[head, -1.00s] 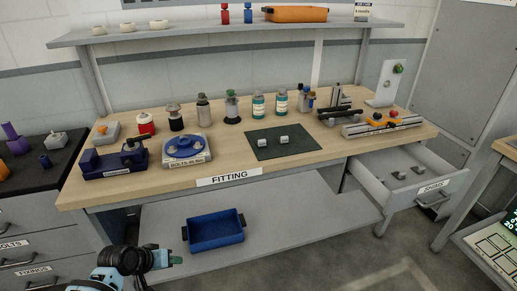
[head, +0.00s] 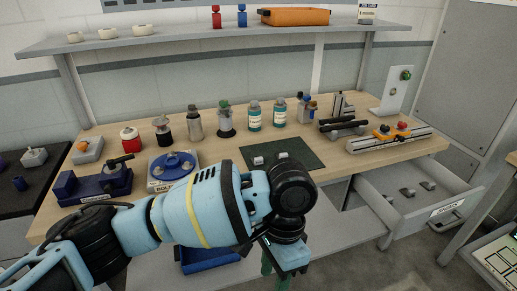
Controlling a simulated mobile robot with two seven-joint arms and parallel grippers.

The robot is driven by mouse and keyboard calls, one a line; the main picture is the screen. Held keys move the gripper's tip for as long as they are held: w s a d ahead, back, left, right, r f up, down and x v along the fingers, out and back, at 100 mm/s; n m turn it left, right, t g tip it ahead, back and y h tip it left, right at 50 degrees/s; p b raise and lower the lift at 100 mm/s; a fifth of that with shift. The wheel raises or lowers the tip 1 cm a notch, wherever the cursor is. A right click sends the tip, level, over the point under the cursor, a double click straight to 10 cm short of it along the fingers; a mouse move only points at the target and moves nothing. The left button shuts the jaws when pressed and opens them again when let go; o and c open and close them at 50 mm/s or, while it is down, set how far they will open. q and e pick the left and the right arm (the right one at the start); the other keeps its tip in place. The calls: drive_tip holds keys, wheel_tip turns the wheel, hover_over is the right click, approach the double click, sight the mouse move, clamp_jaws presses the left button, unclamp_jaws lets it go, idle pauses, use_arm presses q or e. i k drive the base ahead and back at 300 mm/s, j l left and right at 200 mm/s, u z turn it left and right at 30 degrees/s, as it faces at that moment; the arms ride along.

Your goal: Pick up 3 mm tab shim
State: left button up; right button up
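The SHIMS drawer (head: 400,222) stands open under the right end of the bench. Small grey pieces, one at its left (head: 407,192) and one at its right (head: 428,185), lie inside it; they look like shims, but I cannot read their thickness. My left arm reaches across the front of the bench. My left gripper (head: 268,264) points down in front of the bench edge, left of the drawer and apart from it. Its green fingertips are partly hidden by the gripper body, so its opening is unclear. My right gripper is not in view.
A dark green mat (head: 300,150) on the bench carries two small pale blocks. Bottles (head: 254,117), a blue round fixture (head: 175,163) and an orange-topped rail tool (head: 390,138) stand around it. A blue tray (head: 208,262) below is mostly hidden by my arm.

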sight(257, 160)
drive_tip(key=i, duration=1.6)
